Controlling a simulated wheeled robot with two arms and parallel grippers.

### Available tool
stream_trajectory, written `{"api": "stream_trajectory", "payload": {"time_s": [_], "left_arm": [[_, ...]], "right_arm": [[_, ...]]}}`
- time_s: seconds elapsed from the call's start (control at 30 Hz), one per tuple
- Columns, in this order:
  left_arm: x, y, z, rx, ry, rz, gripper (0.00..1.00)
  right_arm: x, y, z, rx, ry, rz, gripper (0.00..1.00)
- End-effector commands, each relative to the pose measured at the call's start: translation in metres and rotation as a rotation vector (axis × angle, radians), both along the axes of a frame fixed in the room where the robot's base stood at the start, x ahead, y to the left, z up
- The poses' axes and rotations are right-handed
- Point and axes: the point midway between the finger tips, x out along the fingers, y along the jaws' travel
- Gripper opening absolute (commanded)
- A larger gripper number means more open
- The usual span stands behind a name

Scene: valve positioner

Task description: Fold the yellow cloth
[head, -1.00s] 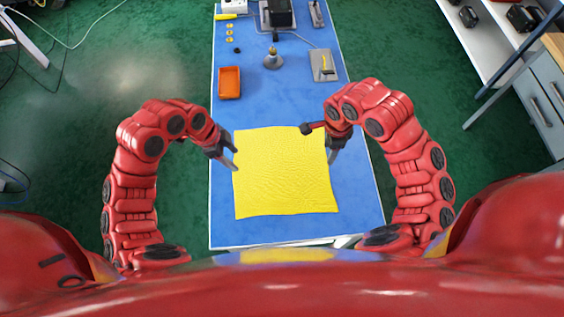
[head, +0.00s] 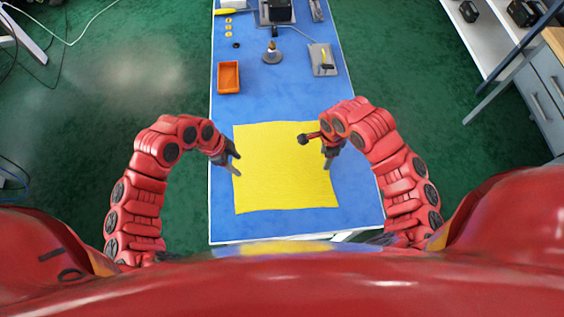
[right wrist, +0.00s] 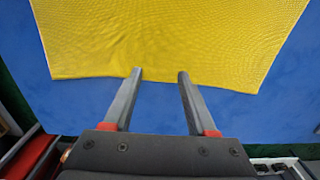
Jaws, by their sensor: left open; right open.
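The yellow cloth (head: 284,180) lies spread flat and unfolded on the blue table, roughly square with slightly wavy edges. My left gripper (head: 238,165) is open at the cloth's left edge, in its upper half. My right gripper (head: 328,162) is open at the cloth's right edge. In the right wrist view the cloth (right wrist: 170,35) fills the top, and the open fingers of my right gripper (right wrist: 160,75) reach its near edge with nothing between them. Whether the fingertips touch the cloth cannot be told.
The blue table (head: 275,108) is clear just beyond the cloth. Farther back are an orange tray (head: 228,77), a grey and brass part (head: 272,53), a grey plate with a yellow item (head: 323,60) and a black device (head: 276,12). Shelving (head: 500,40) stands at the right.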

Motion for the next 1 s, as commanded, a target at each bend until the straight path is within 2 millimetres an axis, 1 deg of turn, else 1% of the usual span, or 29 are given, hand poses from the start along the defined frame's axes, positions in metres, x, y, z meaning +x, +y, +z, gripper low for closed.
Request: {"api": "stream_trajectory", "payload": {"time_s": [0.03, 0.07, 0.63, 0.67, 1.0], "left_arm": [[-0.0001, 0.0000, -0.0022, 0.000, 0.000, 0.000, 0.56], [-0.0001, 0.0001, -0.0014, 0.000, 0.000, 0.000, 0.53], [-0.0002, 0.0001, -0.0016, 0.000, 0.000, 0.001, 0.02], [-0.0002, 0.0002, -0.0017, 0.000, 0.000, 0.001, 0.00], [-0.0001, 0.0003, -0.0018, 0.000, 0.000, 0.001, 0.00]], "right_arm": [[-0.0001, 0.0000, -0.0022, 0.000, 0.000, 0.000, 0.56], [-0.0001, -0.0001, -0.0014, 0.000, 0.000, 0.000, 0.53], [-0.0005, -0.0003, -0.0019, 0.000, 0.001, -0.001, 0.02], [-0.0006, -0.0003, -0.0019, 0.000, 0.001, -0.001, 0.00], [-0.0007, -0.0004, -0.0021, 0.000, 0.002, -0.001, 0.00]]}}
